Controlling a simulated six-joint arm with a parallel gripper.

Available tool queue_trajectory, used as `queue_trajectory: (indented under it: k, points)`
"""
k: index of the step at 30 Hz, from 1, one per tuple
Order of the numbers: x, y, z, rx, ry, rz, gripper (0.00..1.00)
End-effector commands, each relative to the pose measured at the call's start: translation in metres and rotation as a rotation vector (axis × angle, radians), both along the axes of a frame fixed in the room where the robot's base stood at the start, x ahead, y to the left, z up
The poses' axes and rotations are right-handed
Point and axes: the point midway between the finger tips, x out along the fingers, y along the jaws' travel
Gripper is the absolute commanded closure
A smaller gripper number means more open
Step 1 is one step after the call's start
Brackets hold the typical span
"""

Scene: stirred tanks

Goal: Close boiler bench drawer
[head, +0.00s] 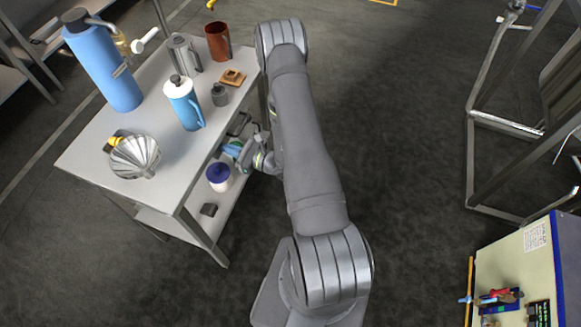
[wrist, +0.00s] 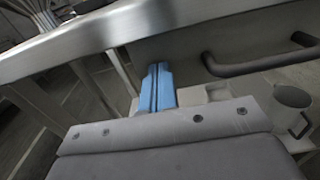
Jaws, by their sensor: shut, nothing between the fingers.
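The boiler bench is a metal-topped table (head: 95,140) at the left in the head view. Its edge (wrist: 100,42) crosses the top of the wrist view. Below that edge is a pale drawer front (wrist: 178,42) with a dark bar handle (wrist: 262,62). My gripper (wrist: 158,82) has blue fingers, pressed together and empty. It is left of the handle and apart from it, with its tips near the panel. In the head view my gripper (head: 232,150) is beside the bench's right side, below top level. How far out the drawer stands I cannot tell.
On the bench top are a tall blue flask (head: 105,70), a blue-and-white jug (head: 184,103), a brown mug (head: 217,42) and a fluted metal piece (head: 134,157). A blue-lidded jar (head: 219,177) stands on the lower shelf.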

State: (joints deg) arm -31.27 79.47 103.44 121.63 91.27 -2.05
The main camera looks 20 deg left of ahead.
Motion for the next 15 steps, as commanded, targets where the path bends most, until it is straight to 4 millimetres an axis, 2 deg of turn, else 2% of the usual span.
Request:
queue_trajectory:
  k: [1,8,11,15]
  points:
    - [0.001,0.007,0.003,0.007,-0.013,0.012,1.00]
    - [0.002,0.002,0.003,0.007,-0.012,0.010,1.00]
    - [0.002,-0.009,0.003,0.006,-0.010,0.006,1.00]
    - [0.002,-0.035,0.002,0.004,-0.004,-0.001,1.00]
